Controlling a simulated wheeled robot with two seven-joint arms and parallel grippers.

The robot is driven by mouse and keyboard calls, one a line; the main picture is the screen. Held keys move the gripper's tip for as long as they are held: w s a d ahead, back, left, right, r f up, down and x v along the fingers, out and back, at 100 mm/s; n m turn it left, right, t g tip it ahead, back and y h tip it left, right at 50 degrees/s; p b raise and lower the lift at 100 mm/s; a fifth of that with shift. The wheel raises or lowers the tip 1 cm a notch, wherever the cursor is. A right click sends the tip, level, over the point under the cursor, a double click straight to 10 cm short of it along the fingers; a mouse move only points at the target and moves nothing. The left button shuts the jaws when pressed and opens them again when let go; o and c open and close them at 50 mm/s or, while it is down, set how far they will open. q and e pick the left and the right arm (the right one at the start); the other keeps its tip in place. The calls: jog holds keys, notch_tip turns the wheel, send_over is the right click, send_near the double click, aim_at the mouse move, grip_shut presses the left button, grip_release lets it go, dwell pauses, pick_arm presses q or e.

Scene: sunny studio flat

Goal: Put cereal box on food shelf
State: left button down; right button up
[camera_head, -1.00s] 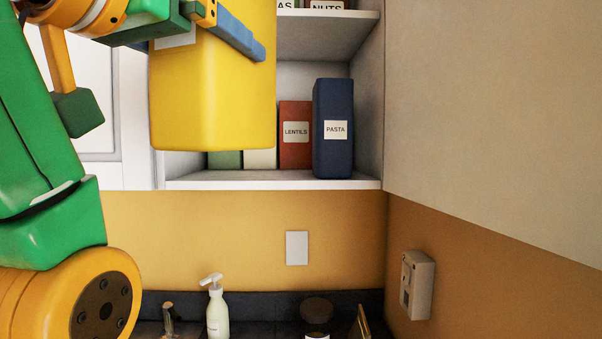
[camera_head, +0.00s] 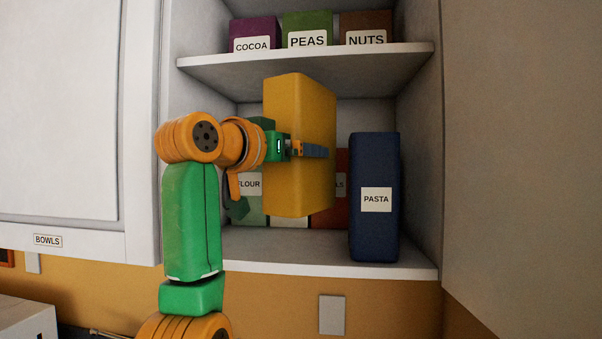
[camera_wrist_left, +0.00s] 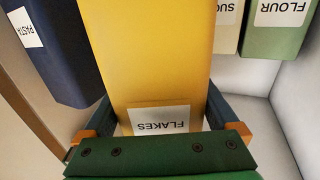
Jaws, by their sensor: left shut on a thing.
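The cereal box (camera_head: 285,150) is a plain yellow box, held upright. In the left wrist view the cereal box (camera_wrist_left: 150,55) bears an upside-down FLAKES label. My left gripper (camera_head: 308,150) is shut on it, with fingers on both sides, also in the wrist view (camera_wrist_left: 158,112). The box is in the opening of the shelf's lower compartment, its bottom above the lower board (camera_head: 330,268). It stands out in front of the back row and hides part of it. My right gripper is not in view.
A navy PASTA box (camera_head: 374,190) stands close to the right of the cereal box. Behind are a FLOUR box (camera_head: 248,187) and a red box (camera_head: 342,190). The upper board (camera_head: 300,64) carries COCOA, PEAS and NUTS boxes. Bare board shows left of the pasta.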

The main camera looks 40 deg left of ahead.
aim_at(295, 187)
pick_arm(q)
jog(key=shift+w+a+f, duration=0.15)
jog(key=shift+w+f, duration=0.05)
jog(key=shift+f, duration=0.35)
jog(key=shift+w+a+f, duration=0.1)
jog(key=shift+w+f, duration=0.1)
jog(key=shift+f, duration=0.3)
jog(key=shift+s+f, duration=0.15)
jog(key=shift+f, duration=0.15)
notch_tip(295, 187, down, 3)
jog(key=shift+s+f+b, duration=0.1)
jog(key=shift+f+b, duration=0.1)
jog(key=shift+b, duration=0.1)
jog(key=shift+w+f+p, duration=0.1)
jog(key=shift+w+p, duration=0.2)
jog(key=shift+p, duration=0.15)
jog(key=shift+w+a+f, duration=0.15)
jog(key=shift+w+f, duration=0.05)
jog(key=shift+s+f, duration=0.15)
grip_release()
jog(key=shift+s, duration=0.1)
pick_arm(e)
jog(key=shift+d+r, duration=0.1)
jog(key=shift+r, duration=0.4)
